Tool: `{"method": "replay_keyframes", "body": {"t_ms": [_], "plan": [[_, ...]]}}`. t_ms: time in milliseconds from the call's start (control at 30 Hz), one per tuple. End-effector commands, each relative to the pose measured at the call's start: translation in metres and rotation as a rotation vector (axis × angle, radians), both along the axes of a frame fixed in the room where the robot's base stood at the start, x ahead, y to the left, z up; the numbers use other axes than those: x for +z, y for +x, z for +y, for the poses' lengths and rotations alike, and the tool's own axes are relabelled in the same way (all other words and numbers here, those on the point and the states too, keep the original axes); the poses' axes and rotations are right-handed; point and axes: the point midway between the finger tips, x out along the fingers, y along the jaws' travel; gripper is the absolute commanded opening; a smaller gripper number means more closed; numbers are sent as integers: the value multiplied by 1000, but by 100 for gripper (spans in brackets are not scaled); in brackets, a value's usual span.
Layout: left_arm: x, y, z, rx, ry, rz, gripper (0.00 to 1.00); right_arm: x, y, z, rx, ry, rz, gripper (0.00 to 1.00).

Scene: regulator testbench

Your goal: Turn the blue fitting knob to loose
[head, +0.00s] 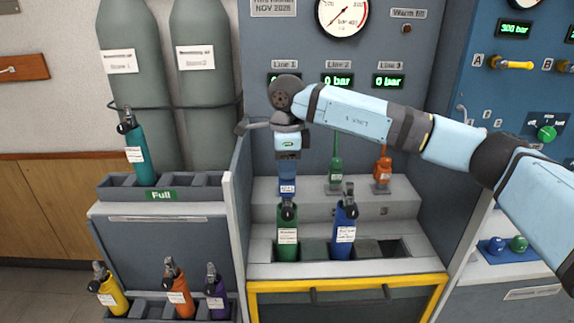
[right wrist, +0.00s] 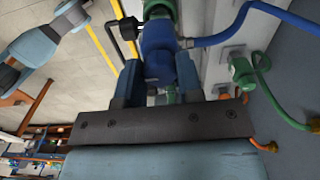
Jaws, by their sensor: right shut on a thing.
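A blue hose (right wrist: 250,20) runs from the fitting to the right. How far the knob is turned cannot be told. My left gripper does not show in either view.
A green fitting (head: 335,172) and an orange fitting (head: 382,170) stand to the right on the ledge. A green bottle (head: 287,245) and a blue bottle (head: 344,238) stand in the rack in front. A side wall (head: 240,200) bounds the bench at left.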

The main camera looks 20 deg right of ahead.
Motion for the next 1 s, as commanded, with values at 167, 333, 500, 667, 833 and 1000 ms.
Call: {"method": "replay_keyframes", "body": {"t_ms": [167,333,500,667,833,1000], "plan": [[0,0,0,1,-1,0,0,0,0,0,0,0,0,10],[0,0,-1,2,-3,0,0,0,0,0,-1,0,-1,50],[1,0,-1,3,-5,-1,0,0,0,0,-1,0,0,60],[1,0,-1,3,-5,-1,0,1,0,0,-1,0,-1,60],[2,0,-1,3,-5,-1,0,17,1,0,-1,0,-3,60],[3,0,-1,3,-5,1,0,53,1,1,-1,2,-6,60]]}}
